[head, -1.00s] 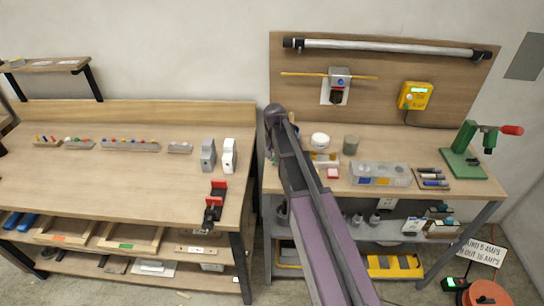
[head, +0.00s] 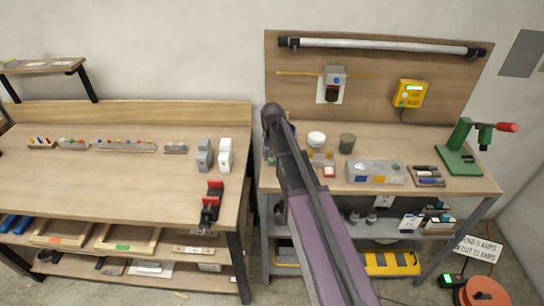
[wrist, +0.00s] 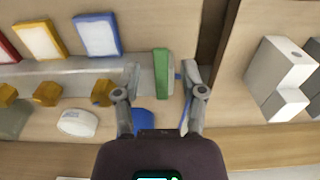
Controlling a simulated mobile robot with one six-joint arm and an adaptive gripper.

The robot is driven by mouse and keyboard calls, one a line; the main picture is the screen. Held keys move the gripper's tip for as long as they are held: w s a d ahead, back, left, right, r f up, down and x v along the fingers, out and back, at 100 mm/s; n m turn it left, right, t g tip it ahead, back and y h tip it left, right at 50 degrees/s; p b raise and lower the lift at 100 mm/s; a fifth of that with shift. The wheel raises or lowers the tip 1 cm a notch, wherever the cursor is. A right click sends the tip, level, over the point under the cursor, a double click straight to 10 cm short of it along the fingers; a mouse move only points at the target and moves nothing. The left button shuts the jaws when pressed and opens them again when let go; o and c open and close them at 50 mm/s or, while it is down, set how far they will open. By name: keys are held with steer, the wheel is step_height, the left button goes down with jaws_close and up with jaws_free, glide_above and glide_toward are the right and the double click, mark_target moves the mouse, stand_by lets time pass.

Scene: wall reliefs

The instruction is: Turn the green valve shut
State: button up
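In the wrist view, a green bar-shaped handle (wrist: 161,73) stands at the end of a grey rail or pipe; it appears to be the green valve's lever. My gripper (wrist: 160,74) is open, with one finger to the left and one to the right of the green handle. I cannot tell whether either finger touches it. Several brass-yellow fittings (wrist: 103,92) sit along the rail, with red, yellow and blue framed plates (wrist: 97,36) above. In the head view my own arm hides the gripper and most of the valve area.
Blue parts (wrist: 144,117) show below the handle, between my fingers. Grey and white blocks (wrist: 278,64) stand to the right past a dark gap. In the head view, the right bench (head: 400,142) holds a clear-lidded box (head: 377,172) and a green press (head: 460,150).

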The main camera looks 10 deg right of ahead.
steer(key=shift+w+a+m, duration=0.1)
steer(key=shift+a+m, duration=0.05)
steer(key=shift+m, duration=0.25)
